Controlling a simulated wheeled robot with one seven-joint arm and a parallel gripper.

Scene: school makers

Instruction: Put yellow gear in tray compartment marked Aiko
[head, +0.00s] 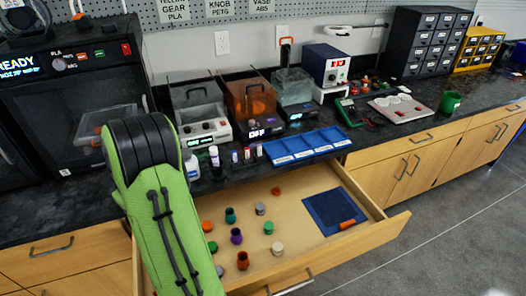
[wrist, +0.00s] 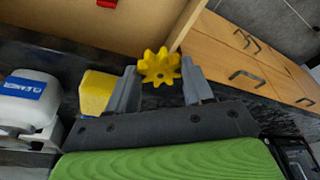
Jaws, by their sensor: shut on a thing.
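In the wrist view, my gripper (wrist: 159,72) is shut on the yellow gear (wrist: 161,66), which sits between the two grey fingers with its toothed face toward the camera. My gripper and the gear do not show in the head view, where my green arm hides part of the scene. A blue tray (head: 307,158) with several compartments in a row stands on the dark counter, near its front edge, above the open drawer. Its compartment labels are too small to read, so I cannot tell which is marked Aiko.
An open wooden drawer (head: 290,190) below the tray holds several small coloured pieces and a dark blue mat (head: 328,212). Small bottles (head: 214,156) stand left of the tray. Machines line the counter's back. A green cup (head: 450,102) stands farther right.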

